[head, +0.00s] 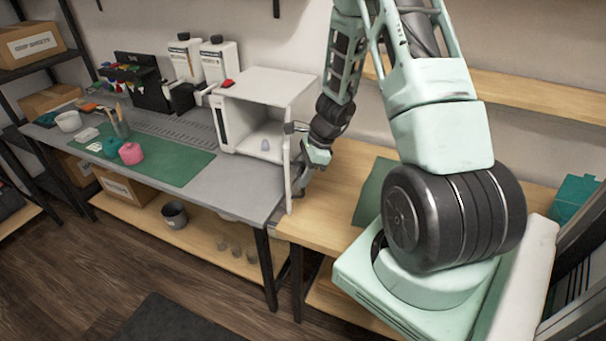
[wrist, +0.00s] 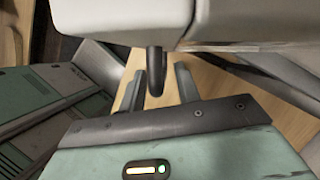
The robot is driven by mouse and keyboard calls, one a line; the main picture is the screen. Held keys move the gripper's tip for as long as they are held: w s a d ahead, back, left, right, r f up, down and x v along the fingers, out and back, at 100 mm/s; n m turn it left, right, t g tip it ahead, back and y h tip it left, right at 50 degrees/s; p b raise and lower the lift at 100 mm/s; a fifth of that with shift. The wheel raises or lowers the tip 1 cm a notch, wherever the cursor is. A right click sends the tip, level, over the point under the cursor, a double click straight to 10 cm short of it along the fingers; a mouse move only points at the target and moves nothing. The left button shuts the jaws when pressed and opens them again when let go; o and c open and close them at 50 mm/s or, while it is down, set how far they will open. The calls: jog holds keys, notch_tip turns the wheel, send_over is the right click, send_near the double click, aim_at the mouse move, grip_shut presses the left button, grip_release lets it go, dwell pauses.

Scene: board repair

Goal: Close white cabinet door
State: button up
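The white cabinet (head: 272,88) stands on the right end of the grey bench. Its front is open, and its door (head: 297,172) is swung out toward the viewer on the right side. In the wrist view, the pale door or cabinet surface (wrist: 110,20) fills the top. A dark handle-like bar (wrist: 155,70) hangs down between my two spread fingers, with gaps on both sides. Whether a finger touches the door is hidden.
A green mat (head: 180,165) with a pink and a teal item lies left on the bench (head: 235,190). A wooden table (head: 340,185) is under my arm. Floor in front is free, with a dark mat (head: 170,320).

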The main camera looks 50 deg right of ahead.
jog(key=shift+f, duration=0.1)
grip_shut()
jog(key=shift+a, duration=0.1)
